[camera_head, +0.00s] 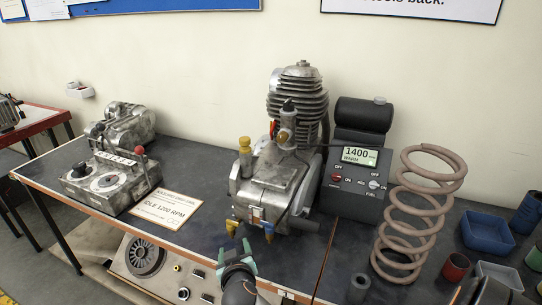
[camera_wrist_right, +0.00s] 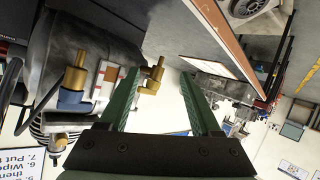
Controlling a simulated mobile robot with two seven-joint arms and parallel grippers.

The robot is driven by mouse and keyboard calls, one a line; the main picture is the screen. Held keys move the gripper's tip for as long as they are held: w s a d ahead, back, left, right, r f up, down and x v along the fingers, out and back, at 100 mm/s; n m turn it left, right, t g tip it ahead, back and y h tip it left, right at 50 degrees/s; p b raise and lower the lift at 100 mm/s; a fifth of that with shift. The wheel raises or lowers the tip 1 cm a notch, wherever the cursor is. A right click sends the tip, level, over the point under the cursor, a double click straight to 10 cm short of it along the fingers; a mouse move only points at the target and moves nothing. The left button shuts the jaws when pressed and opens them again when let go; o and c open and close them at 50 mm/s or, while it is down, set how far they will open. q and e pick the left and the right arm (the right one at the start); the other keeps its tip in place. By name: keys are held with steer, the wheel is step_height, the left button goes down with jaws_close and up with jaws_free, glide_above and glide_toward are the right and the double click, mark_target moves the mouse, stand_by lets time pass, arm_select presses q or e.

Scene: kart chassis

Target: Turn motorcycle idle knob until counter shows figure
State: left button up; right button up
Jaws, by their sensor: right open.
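The engine (camera_head: 298,95) stands on the bench with brass fittings low on its front. I cannot tell which is the idle knob. The counter (camera_head: 360,156) reads 1400 and WARM. A placard (camera_head: 166,210) reads IDLE 1200 RPM. My right gripper (camera_head: 237,257) is open just in front of the left brass fitting. In the right wrist view a brass fitting (camera_wrist_right: 152,76) shows by the left green fingertip; contact is unclear. My left gripper is out of view.
A rusty coil spring (camera_head: 412,215) stands right of the counter box, with blue bins (camera_head: 487,233) beyond it. A grey control box (camera_head: 110,182) with a red-tipped lever is at the left.

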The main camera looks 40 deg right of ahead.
steer(key=w+d+r+m+h+b, duration=0.25)
steer(key=d+r+m+h, duration=0.2)
steer(key=r, duration=0.55)
steer(key=m+g+h, duration=0.4)
steer(key=m+h, duration=0.2)
steer(key=m, duration=0.2)
glide_toward(280, 140)
steer(key=shift+y, duration=0.25)
steer(key=x, duration=0.3)
steer(key=p+x, duration=0.1)
steer(key=x, duration=0.3)
steer(key=shift+s+d+r, duration=0.1)
steer(key=shift+d+r, duration=0.15)
steer(key=shift+w+d, duration=0.25)
steer(key=shift+d, duration=0.25)
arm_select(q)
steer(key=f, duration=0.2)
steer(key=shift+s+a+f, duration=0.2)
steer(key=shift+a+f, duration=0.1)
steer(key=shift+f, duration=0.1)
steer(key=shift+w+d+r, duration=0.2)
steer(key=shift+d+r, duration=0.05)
arm_select(e)
steer(key=shift+f, duration=0.1)
jaws_close()
